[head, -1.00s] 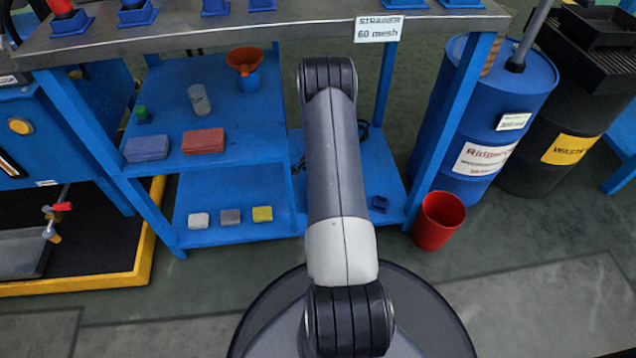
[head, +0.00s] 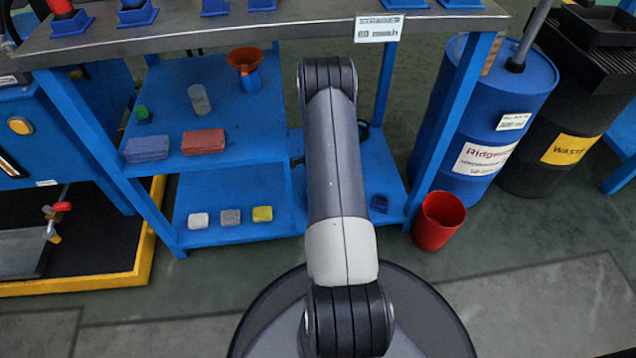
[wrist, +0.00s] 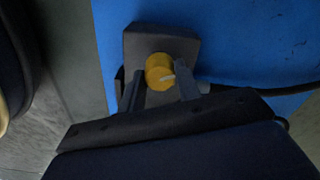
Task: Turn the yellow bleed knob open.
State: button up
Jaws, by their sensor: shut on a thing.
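The yellow bleed knob (wrist: 159,71) shows in the wrist view, on the face of a dark grey block (wrist: 150,38) against a blue panel. A short pale mark is on the knob's face. My gripper (wrist: 160,88) is shut on the knob, with one finger at its left and one at its right. The fingers hide the lower part of the block. In the head view my own arm stands in front of the bench, and neither the knob nor my gripper shows there.
A black cable (wrist: 265,90) runs right from near the block. In the head view a blue shelf (head: 240,220) holds several small blocks. A red bucket (head: 438,221) and a blue drum (head: 487,120) stand at the right. The floor in front is clear.

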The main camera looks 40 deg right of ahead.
jog(key=o, duration=1)
jog(key=shift+r, duration=0.1)
notch_tip(320, 180, up, 11)
jog(key=p, duration=0.4)
jog(key=shift+f+p, duration=0.2)
jog(key=shift+p, duration=0.15)
notch_tip(320, 180, down, 11)
jog(key=b, duration=0.4)
jog(key=shift+b, duration=0.4)
jog(key=shift+r, duration=0.1)
